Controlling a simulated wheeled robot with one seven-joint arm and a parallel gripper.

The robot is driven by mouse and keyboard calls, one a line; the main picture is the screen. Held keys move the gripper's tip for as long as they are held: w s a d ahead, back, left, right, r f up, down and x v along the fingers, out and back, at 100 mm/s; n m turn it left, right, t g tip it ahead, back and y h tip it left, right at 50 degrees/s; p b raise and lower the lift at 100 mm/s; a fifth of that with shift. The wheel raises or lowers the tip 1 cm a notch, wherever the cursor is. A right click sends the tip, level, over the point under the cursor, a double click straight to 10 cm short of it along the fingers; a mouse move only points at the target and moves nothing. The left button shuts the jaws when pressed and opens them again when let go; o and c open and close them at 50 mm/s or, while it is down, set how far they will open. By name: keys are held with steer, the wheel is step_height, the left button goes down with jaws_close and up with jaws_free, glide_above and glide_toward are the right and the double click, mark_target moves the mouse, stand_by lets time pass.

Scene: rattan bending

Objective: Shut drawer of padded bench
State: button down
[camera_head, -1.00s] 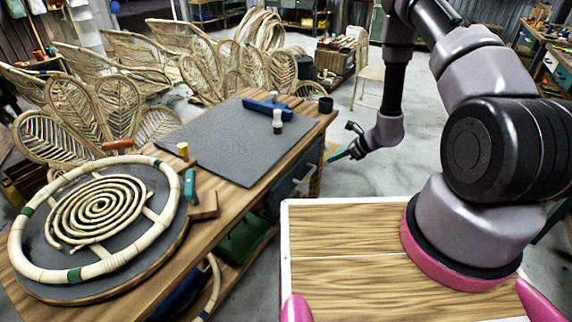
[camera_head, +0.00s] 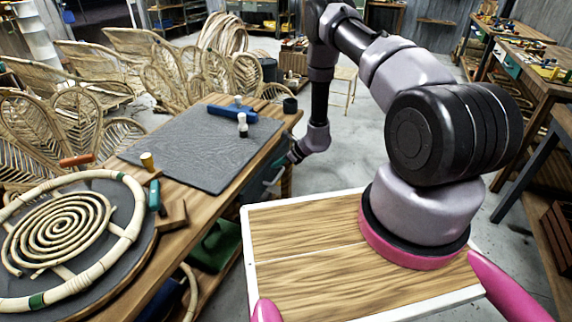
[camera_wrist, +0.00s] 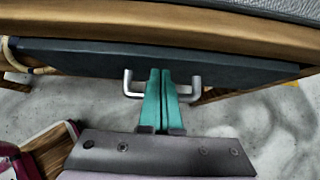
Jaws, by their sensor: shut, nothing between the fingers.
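The padded bench (camera_head: 228,170) is a wooden workbench with a grey mat on top. Its dark grey drawer (camera_wrist: 85,60) shows below the wooden top edge in the wrist view, with a silver U-shaped handle (camera_wrist: 128,86). How far the drawer stands out is hard to tell. My gripper (camera_wrist: 161,73) is shut, its two teal fingers together. The fingers lie between the two ends of the handle, with the tips at the drawer front; contact is unclear. In the head view my gripper (camera_head: 294,154) is beside the bench's right side, its fingertips hard to make out.
Another workbench (camera_head: 530,80) stands at right.

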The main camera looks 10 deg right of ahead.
mark_target(265, 162)
steer(key=shift+w+a, duration=0.3)
steer(key=shift+a, duration=0.1)
steer(key=shift+w+a+r, duration=0.1)
steer(key=shift+w+a, duration=0.3)
steer(key=shift+a, duration=0.2)
steer(key=shift+w+a, duration=0.4)
steer(key=shift+a, duration=0.15)
